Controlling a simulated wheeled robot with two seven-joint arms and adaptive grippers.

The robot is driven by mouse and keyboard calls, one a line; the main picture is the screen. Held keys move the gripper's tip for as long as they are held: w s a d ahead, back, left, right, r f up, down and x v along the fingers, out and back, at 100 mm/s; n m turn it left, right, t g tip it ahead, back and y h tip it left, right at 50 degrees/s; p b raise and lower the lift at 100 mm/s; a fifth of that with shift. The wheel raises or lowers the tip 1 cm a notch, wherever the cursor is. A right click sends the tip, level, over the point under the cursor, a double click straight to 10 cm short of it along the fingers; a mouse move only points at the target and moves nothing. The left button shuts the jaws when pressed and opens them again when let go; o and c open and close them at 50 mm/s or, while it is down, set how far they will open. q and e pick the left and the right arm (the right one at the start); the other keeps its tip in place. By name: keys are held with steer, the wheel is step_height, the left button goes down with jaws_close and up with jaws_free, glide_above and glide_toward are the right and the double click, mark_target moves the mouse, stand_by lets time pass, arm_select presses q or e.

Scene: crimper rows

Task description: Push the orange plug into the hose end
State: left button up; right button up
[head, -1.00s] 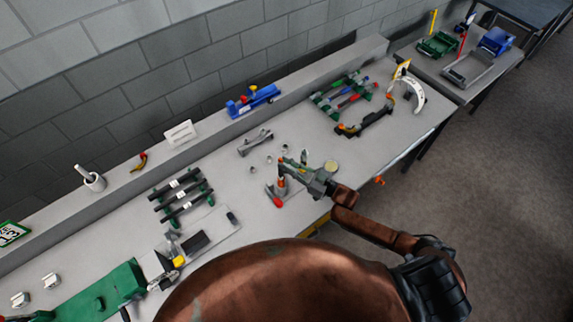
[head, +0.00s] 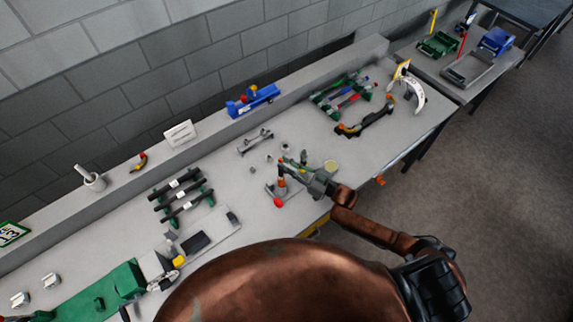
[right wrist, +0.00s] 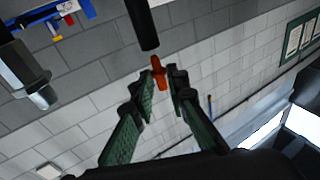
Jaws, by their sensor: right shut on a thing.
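The orange plug (right wrist: 158,74) stands between the green fingertips of my right gripper (right wrist: 161,92) in the right wrist view. The gripper is shut on it. The black hose end (right wrist: 144,28) hangs just above the plug, coming in from the top. The plug's upper tip is very close to the hose's lower edge; I cannot tell whether they touch. My left gripper does not show.
A red-tipped stand (head: 278,202) is beside the right gripper on the bench. Small fittings (head: 254,169) lie to its left. A rack of black tubes (head: 180,195) is further left, and a green rack (head: 340,93) is at the upper right. A metal part (right wrist: 20,68) shows in the wrist view.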

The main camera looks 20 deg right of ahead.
steer(key=shift+f+b, duration=1.3)
steer(key=shift+f, duration=0.2)
steer(key=o, duration=0.8)
steer(key=shift+s+f, duration=0.1)
steer(key=shift+f, duration=0.05)
steer(key=shift+d, duration=0.1)
steer(key=v, duration=1.1)
steer(key=shift+s+d, duration=0.25)
steer(key=shift+s, duration=0.1)
